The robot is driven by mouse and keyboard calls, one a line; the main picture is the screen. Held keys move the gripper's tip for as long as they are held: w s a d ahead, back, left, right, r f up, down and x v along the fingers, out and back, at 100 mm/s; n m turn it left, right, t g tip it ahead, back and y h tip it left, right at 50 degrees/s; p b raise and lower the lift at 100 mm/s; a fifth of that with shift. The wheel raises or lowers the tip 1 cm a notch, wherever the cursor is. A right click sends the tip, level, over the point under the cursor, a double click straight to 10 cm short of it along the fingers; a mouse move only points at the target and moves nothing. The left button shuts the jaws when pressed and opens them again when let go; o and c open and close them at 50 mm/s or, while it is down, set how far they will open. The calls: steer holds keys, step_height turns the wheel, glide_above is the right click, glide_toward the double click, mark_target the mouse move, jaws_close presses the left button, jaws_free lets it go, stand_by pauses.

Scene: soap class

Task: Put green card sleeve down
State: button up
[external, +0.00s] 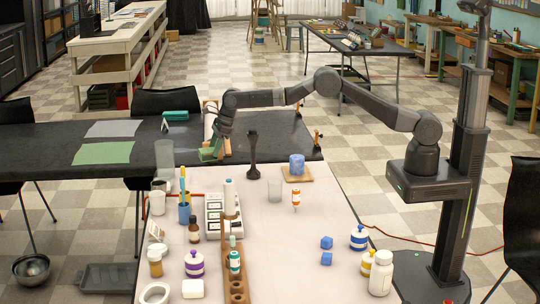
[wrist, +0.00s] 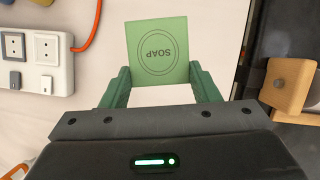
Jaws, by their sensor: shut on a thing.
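The green card sleeve (wrist: 157,50) is a flat light-green square with "SOAP" in a ring, upside down in the wrist view. My gripper (wrist: 160,76) is shut on it, a dark-green finger at each side of its near edge. In the external view my gripper (external: 214,150) hangs low near where the black table meets the pale table. The sleeve is hard to tell from the green fingers there. I cannot tell whether it touches a surface. A green mat (external: 103,153) and a grey mat (external: 115,128) lie to the left on the black table.
A white socket strip (wrist: 38,60) with an orange cable (wrist: 92,25) is left of the gripper in the wrist view; a wooden block (wrist: 288,86) is right. A dark stand (external: 253,155) rises nearby. Bottles crowd the pale table's left (external: 194,264). The black table's left is mostly clear.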

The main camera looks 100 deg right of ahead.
steer(key=s+a+n+g+y+b, duration=0.1)
steer(key=s+a+n, duration=0.3)
steer(key=a, duration=0.5)
steer(key=s+a+r+n+g+y+b, duration=0.1)
steer(key=s+a+n, duration=0.3)
steer(key=a, duration=0.5)
steer(key=s+a+n+y+b, duration=0.1)
steer(key=s+a+n, duration=0.1)
steer(key=s+a, duration=0.55)
steer(key=s+a+n+g+b, duration=0.1)
steer(key=s+a+n+g, duration=0.1)
steer(key=s+a+n, duration=0.65)
steer(key=s+a+n+g+b, duration=0.15)
steer(key=s+a, duration=0.45)
steer(key=s, duration=0.8)
steer(key=shift+g, duration=0.35)
step_height(320, 180, down, 6)
steer(key=shift+s+r+b, duration=0.1)
steer(key=shift+b, duration=0.3)
steer(key=shift+f, duration=2.4)
steer(key=shift+f, duration=0.1)
steer(key=o, duration=1)
steer(key=shift+c, duration=0.2)
